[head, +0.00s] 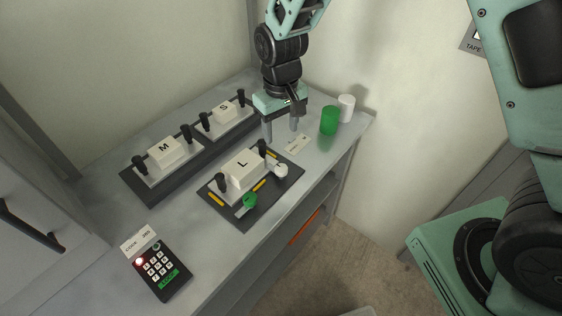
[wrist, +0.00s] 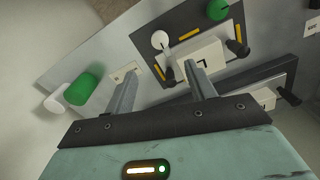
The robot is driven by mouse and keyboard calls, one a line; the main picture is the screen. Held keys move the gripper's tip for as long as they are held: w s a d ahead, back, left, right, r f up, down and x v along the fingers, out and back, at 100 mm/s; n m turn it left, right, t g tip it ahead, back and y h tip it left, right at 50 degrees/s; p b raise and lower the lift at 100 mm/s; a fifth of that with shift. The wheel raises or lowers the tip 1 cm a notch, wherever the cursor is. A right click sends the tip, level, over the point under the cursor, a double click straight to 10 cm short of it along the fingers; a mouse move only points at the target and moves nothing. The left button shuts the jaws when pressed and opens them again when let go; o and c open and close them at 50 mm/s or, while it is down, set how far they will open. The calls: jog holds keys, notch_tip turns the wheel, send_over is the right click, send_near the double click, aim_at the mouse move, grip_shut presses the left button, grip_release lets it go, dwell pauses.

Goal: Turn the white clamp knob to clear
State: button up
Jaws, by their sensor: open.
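The white clamp knob (head: 281,170) sits at the right corner of the dark plate (head: 277,191) that carries the block marked L (head: 243,169). In the wrist view the white knob (wrist: 160,40) shows just beyond the fingertips, with a thin dark line beside it. Its setting cannot be read. My gripper (head: 281,129) is open and empty, fingers pointing down, above the table behind the plate. In the wrist view the gripper (wrist: 163,72) has its fingers well apart, with nothing between them. A green knob (head: 250,200) is at the plate's front corner.
Black handles flank block L. Blocks M (head: 165,150) and S (head: 224,109) stand on a raised base behind. A green cylinder (head: 329,121) and a white cylinder (head: 346,107) stand at the right. A keypad (head: 160,268) with a red light is at front left.

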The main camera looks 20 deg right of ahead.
aim_at(281, 167)
notch_tip(281, 167, down, 14)
jog(key=p, duration=0.3)
jog(key=shift+r, duration=0.1)
jog(key=c, duration=1)
